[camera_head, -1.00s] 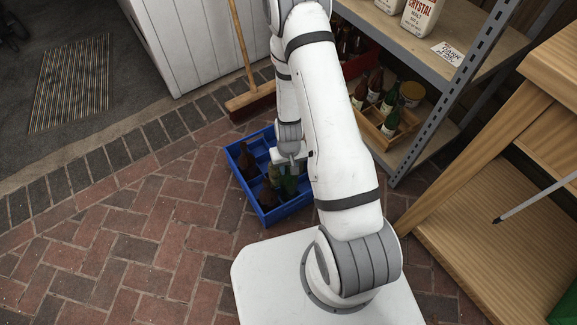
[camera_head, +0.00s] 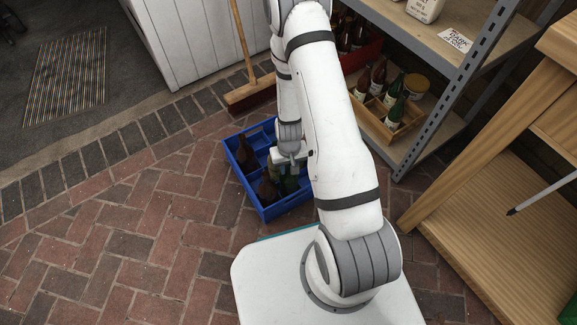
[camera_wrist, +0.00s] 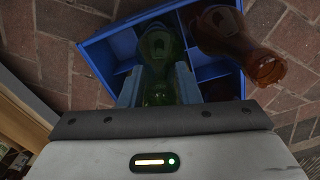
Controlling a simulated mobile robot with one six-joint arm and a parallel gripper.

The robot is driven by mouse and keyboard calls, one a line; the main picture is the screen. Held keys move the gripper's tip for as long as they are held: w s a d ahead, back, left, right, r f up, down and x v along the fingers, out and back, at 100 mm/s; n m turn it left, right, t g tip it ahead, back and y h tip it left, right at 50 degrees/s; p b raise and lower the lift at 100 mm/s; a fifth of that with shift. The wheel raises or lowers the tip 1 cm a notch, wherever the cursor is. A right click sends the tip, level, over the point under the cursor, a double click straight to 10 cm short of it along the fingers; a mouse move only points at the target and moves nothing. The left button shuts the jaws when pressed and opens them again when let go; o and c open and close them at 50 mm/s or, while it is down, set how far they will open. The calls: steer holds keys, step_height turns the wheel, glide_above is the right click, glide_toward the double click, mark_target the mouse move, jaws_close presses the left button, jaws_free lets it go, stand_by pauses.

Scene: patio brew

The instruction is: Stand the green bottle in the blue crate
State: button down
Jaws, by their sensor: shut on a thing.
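The blue crate (camera_head: 287,207) stands on the brick paving, partly hidden by my arm. My gripper (camera_head: 289,168) is over its near right part, pointing down. In the wrist view my gripper (camera_wrist: 158,90) is shut on the green bottle (camera_wrist: 160,45), one jaw on each side. The green bottle (camera_head: 290,186) is upright or nearly so, at a compartment of the crate. Its base is hidden, so I cannot tell whether it touches the crate floor. Brown bottles stand in the crate, one (camera_head: 268,190) close to the left of the green one and another (camera_head: 245,156) farther back.
A broom (camera_head: 250,95) stands behind the crate. To the right, a metal shelf (camera_head: 415,125) holds a wooden crate (camera_head: 385,132) with bottles and a tin. A wooden bench (camera_head: 470,225) is at the right. Paving left of the crate is clear.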

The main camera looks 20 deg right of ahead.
steer(key=shift+f, duration=0.1)
steer(key=c, duration=1.1)
jaws_free()
steer(key=shift+o, duration=0.2)
step_height(320, 180, up, 34)
steer(key=p, duration=1.1)
steer(key=s+r+t, duration=0.1)
steer(key=s+r, duration=1.2)
steer(key=r, duration=0.3)
steer(key=shift+s+a, duration=0.15)
steer(key=shift+s, duration=0.2)
